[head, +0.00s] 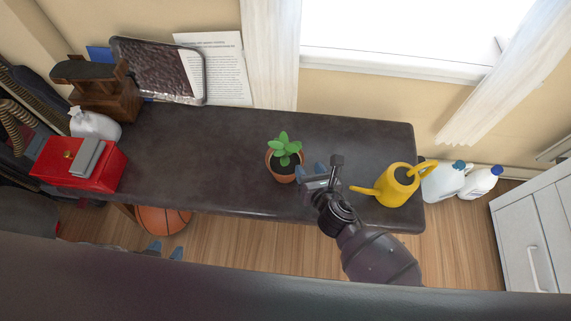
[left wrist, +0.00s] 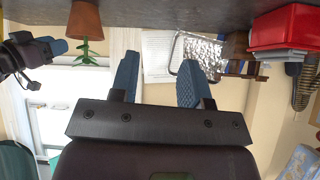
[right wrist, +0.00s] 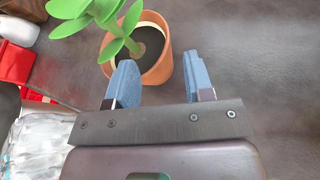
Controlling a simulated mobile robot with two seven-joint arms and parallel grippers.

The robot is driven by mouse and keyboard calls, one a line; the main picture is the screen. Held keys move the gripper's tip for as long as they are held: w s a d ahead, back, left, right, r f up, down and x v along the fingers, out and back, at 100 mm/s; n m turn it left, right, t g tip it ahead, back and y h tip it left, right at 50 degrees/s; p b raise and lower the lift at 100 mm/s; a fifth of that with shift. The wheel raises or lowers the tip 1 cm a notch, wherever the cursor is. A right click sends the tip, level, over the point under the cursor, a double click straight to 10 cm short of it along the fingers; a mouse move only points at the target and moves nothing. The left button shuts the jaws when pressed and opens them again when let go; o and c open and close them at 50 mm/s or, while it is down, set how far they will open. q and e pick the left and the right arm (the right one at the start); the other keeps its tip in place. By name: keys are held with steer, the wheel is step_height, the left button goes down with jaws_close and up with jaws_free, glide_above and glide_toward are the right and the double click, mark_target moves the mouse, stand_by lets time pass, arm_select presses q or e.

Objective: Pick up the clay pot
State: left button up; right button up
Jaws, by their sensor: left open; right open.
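The clay pot (head: 284,176) stands upright on the dark bench, holding soil and a green leafy plant (head: 284,150). It also shows upside down in the left wrist view (left wrist: 86,22) and close up in the right wrist view (right wrist: 158,72). My right gripper (head: 312,171) is open just right of the pot. In the right wrist view its left finger overlaps the pot and its right finger (right wrist: 196,72) is outside it; I cannot tell whether they touch. My left gripper (head: 165,250) is open and empty, low at the bench's front edge, far from the pot.
A yellow watering can (head: 394,187) stands right of my right gripper on the bench (head: 220,160). A red box (head: 85,165), white jug and foil-wrapped tray fill the left end. A basketball (head: 160,220) lies under the bench. The bench left of the pot is clear.

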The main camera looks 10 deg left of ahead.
mark_target(297, 151)
steer(key=b+x, duration=0.1)
steer(key=x, duration=0.4)
steer(key=shift+a+f+b, duration=0.1)
steer(key=shift+f+b, duration=0.15)
steer(key=shift+b, duration=0.1)
steer(key=shift+w+a+r, duration=0.1)
steer(key=shift+w, duration=0.3)
steer(key=shift+c, duration=0.5)
jaws_close()
steer(key=shift+s, duration=0.1)
